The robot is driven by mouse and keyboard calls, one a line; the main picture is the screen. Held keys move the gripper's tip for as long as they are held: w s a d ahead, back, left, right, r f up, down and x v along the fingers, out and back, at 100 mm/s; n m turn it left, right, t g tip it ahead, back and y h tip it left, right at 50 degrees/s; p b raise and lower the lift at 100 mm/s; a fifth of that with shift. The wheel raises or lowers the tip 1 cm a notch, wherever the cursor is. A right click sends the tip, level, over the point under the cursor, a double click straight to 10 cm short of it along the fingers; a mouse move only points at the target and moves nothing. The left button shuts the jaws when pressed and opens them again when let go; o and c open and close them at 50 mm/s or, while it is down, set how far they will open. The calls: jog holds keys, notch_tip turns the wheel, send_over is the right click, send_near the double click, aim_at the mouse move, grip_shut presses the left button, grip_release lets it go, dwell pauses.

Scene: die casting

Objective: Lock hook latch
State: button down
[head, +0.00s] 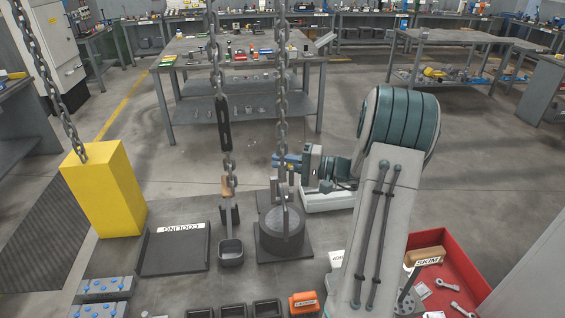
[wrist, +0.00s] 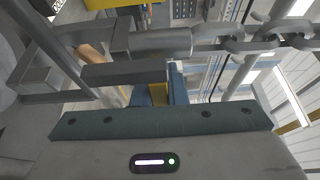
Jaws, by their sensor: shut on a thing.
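A heavy chain (head: 282,90) hangs down to a grey hook (head: 284,212) at a dark round crucible (head: 280,238). My gripper (head: 289,163) reaches in from the right at the lower end of this chain, above the crucible. In the wrist view, the hook's shank (wrist: 155,42) lies across the top, with chain links (wrist: 240,42) running right. A flat dark bar (wrist: 125,73), which looks like the hook latch, crosses in front of my blue fingers (wrist: 165,92). My gripper is shut on it. The fingertips and exact contact are partly hidden, and the latch's position is unclear.
A second chain (head: 220,55) with a ladle (head: 231,255) hangs left of the crucible. A yellow block (head: 104,188) hangs further left. A cooling tray (head: 175,262), several dark moulds and a red bin (head: 470,275) are nearby.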

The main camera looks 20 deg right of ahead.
notch_tip(320, 180, down, 3)
jog(key=shift+r+b, duration=0.2)
jog(key=shift+b, duration=0.8)
jog(key=c, duration=1.4)
grip_release()
jog(key=shift+f, duration=0.1)
jog(key=shift+c, duration=0.2)
jog(key=b+v, duration=0.3)
jog(key=v, duration=1.1)
jog(key=shift+w+a, duration=0.1)
